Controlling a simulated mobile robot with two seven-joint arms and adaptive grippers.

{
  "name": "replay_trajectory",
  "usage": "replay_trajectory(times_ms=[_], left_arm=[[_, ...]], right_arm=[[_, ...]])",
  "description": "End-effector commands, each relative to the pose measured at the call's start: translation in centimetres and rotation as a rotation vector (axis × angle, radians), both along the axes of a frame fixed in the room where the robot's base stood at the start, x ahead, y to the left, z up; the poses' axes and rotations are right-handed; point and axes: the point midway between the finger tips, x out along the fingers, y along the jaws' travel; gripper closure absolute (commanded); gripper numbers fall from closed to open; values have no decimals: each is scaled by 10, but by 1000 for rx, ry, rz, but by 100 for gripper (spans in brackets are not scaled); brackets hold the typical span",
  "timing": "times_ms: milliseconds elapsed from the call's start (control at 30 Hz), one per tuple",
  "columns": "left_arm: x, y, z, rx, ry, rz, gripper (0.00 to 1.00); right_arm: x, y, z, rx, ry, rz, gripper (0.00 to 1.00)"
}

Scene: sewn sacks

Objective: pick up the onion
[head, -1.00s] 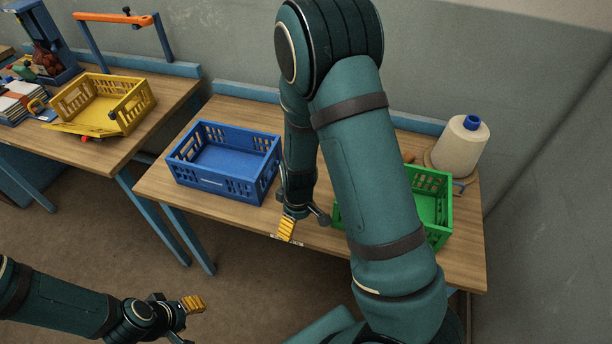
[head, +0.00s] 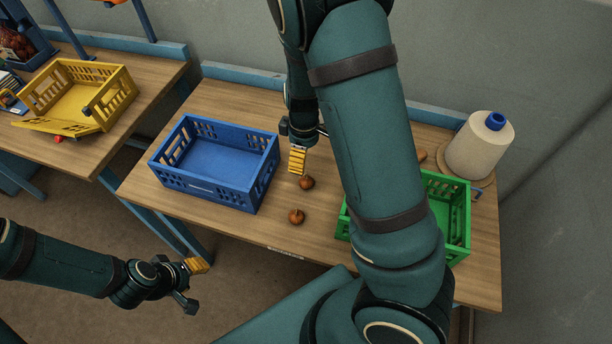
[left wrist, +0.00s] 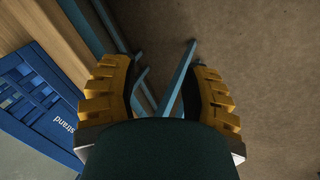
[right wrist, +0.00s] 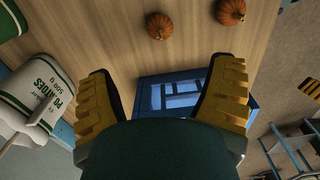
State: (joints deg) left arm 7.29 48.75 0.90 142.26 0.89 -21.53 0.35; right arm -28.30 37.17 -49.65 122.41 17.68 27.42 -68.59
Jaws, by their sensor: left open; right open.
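Two brown, round onions (head: 307,182) (head: 296,216) lie on the wooden table between the blue and green crates. Both also show near the top of the right wrist view (right wrist: 159,26) (right wrist: 231,11), beyond the fingertips. My right gripper (head: 298,160) is open and empty, close to the farther onion in the head view and just behind it; I cannot tell its exact height or whether it touches. My left gripper (head: 195,267) is open and empty, off the table's front over the floor. Its yellow fingers show apart in the left wrist view (left wrist: 162,95).
A blue crate (head: 262,190) stands left of the onions. A green crate (head: 462,215) stands right, partly behind my right arm. A cream spool (head: 478,150) stands at the back right. A potato sack (right wrist: 35,95) shows in the right wrist view. A yellow crate (head: 118,92) sits on another table.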

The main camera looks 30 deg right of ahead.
Motion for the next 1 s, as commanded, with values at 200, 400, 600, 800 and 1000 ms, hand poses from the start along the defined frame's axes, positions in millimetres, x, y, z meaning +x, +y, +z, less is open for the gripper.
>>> replay_trajectory(times_ms=[200,400,600,800,1000], left_arm=[[-4,-1,-16,-2,10,-7,53],[-7,-1,-22,-4,16,-12,53],[-8,-1,-26,-4,18,-14,53],[-11,-2,-36,-6,25,-20,53],[-13,-2,-39,-6,30,-22,53]], right_arm=[[-1,-1,-47,-2,5,-2,18],[-1,0,-71,-1,3,0,18],[-2,-2,-83,-1,3,-1,18],[-5,-4,-113,-1,4,-1,18],[-4,-4,-126,-1,2,0,18]])
